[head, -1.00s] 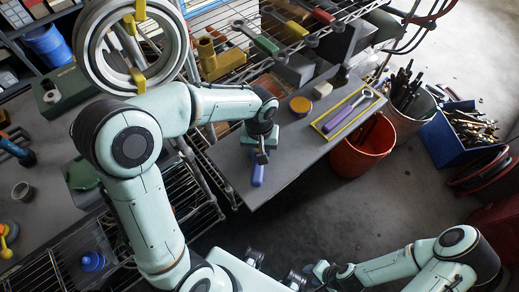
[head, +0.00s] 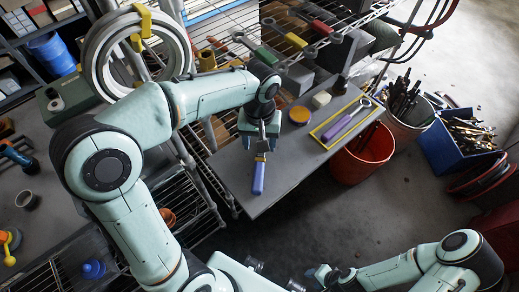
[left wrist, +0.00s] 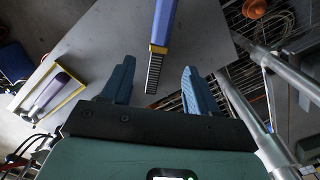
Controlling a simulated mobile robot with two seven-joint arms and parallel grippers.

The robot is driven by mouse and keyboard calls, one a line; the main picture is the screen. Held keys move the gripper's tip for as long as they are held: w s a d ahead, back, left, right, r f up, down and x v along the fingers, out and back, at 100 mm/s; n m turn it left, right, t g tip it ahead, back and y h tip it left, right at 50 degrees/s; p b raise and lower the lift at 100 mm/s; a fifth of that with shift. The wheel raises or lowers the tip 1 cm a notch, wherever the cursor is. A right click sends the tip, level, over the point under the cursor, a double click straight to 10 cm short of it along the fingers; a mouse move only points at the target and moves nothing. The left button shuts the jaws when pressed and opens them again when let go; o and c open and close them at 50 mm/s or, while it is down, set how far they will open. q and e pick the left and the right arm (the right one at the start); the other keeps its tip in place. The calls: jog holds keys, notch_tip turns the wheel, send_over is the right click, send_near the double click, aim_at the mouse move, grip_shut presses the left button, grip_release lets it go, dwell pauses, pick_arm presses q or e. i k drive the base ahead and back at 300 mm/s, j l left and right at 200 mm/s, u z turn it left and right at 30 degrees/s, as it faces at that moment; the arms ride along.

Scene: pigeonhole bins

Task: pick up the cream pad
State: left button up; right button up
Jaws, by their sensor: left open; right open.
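The cream pad (head: 321,99) is a small pale block lying on the grey tabletop (head: 225,170). The pad cannot be made out in that view. My right gripper (head: 318,276) is low in the head view, away from the tabletop, open.
The yellow tray (head: 318,134) holds a purple-handled tool (head: 345,122). The round orange-yellow piece (head: 299,115) is close to the pad. Grey blocks (head: 297,80) and a wire rack (head: 330,24) stand behind. An orange bucket (head: 362,155) is off the table's right edge.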

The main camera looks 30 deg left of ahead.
aim_at(320, 99)
jog(key=k, duration=1)
